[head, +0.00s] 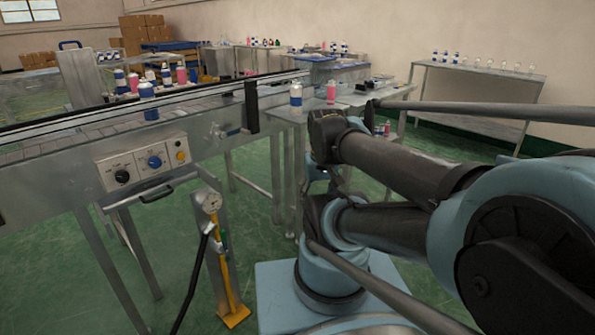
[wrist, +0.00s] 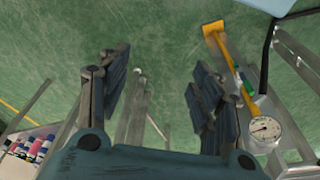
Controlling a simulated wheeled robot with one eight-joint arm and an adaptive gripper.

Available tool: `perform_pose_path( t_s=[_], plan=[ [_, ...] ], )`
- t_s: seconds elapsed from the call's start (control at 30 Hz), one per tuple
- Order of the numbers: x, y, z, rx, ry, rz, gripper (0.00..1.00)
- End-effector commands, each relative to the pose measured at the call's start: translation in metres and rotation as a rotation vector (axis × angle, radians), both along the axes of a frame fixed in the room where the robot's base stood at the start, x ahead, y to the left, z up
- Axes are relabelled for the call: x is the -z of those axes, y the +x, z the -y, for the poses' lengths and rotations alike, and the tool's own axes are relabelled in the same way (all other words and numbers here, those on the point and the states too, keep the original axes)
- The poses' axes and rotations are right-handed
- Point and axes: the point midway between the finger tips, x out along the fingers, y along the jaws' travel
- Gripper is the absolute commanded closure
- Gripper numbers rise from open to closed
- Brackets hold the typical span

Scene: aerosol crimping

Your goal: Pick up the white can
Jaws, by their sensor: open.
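The white can (head: 296,94) stands upright on the metal table (head: 350,98) at the end of the conveyor in the head view. A pink can (head: 331,90) stands just to its right. My gripper (wrist: 158,85) is open in the wrist view, with its two dark fingers wide apart and only green floor and metal legs seen between them. It is apart from the white can, which I cannot make out in the wrist view.
The conveyor (head: 90,135) crosses on the left, carrying a blue-and-white can (head: 148,100). A control box (head: 145,165) juts from its side. A yellow-footed stand with a gauge (head: 212,203) is in front, also visible in the wrist view (wrist: 265,129). A shelf with bottles (head: 475,80) stands behind.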

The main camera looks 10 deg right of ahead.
Motion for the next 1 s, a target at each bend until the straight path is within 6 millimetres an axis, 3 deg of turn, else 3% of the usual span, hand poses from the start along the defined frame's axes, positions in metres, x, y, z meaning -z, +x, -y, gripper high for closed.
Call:
perform_pose_path(
  t_s=[0.13, 0.27, 0.6, 1.0],
  plan=[
    [-0.020, 0.011, 0.000, 0.051, 0.010, -0.006, 0.40],
    [-0.058, 0.035, 0.000, 0.166, 0.031, -0.021, 0.40],
    [-0.169, 0.116, 0.000, 0.545, 0.088, -0.068, 0.40],
    [-0.276, 0.218, 0.001, 0.993, 0.132, -0.115, 0.40]
  ],
)
